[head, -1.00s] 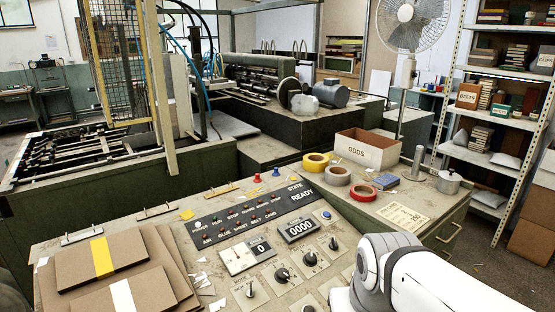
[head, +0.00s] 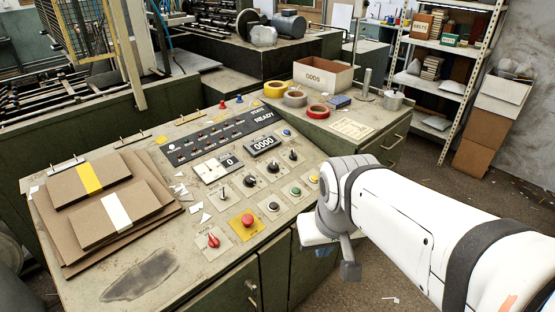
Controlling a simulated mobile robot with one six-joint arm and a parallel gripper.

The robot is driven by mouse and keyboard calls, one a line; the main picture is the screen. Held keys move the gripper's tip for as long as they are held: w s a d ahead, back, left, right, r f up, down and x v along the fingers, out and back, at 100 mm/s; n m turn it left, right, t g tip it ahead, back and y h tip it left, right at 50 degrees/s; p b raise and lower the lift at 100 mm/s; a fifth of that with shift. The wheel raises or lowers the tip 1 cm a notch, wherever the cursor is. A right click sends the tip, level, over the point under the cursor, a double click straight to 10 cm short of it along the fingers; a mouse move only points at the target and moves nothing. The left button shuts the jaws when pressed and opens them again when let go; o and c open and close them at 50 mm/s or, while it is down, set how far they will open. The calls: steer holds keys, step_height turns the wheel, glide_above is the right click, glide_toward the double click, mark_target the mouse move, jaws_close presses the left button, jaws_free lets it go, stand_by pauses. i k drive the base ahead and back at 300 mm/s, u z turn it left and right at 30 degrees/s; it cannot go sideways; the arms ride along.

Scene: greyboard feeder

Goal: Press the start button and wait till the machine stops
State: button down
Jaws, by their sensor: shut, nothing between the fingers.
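The control panel (head: 225,262) has a green button (head: 296,191) on a pale plate, likely the start button; its label is too small to read. A black button (head: 273,206) and a red mushroom button (head: 247,220) on a yellow plate sit to its lower left. The state display (head: 264,117) reads READY and the counter (head: 263,143) reads 0000. My gripper (head: 349,269) is partly hidden by my wrist, hanging at the panel's front right edge, to the right of and below the buttons. It is shut and empty, apart from the buttons.
A red knob (head: 213,240) and several black rotary switches (head: 250,181) share the panel. Stacked greyboard (head: 105,200) lies at left. Tape rolls (head: 295,98) and an ODDS box (head: 322,75) stand behind on the cabinet. The machine (head: 240,38) is at the back; open floor lies right.

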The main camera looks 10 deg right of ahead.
mark_target(296, 190)
steer(key=u, duration=0.75)
steer(key=i, duration=0.45)
steer(key=z, duration=0.25)
